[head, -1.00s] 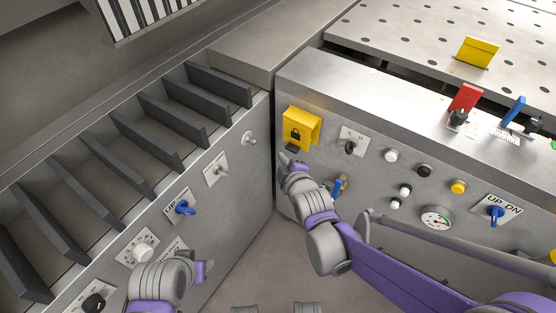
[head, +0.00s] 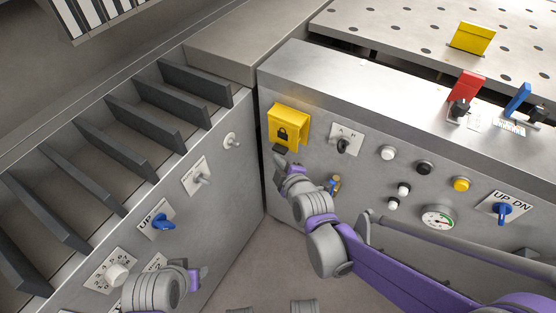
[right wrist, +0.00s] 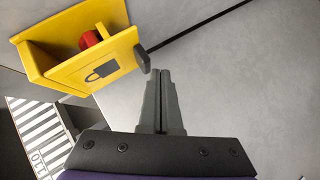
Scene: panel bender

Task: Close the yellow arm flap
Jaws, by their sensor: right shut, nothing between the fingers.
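The yellow flap (head: 283,134) with a padlock symbol is on a yellow housing at the upper left of the right-hand panel. In the right wrist view the flap (right wrist: 100,68) stands out from its housing, with a red button (right wrist: 91,38) in the gap behind it. A dark tab (right wrist: 142,57) sticks out from the flap's edge. My right gripper (head: 281,160) is shut and empty, just below the flap; its fingertips (right wrist: 160,73) are close beside the tab, and I cannot tell if they touch. My left gripper (head: 196,277) is at the bottom left, away from the flap.
A selector switch (head: 344,143), several buttons and a gauge (head: 438,216) are right of the flap. A red lever (head: 466,86) and a yellow plate (head: 472,38) stand above. A slotted side panel (head: 140,125) with knobs is at left.

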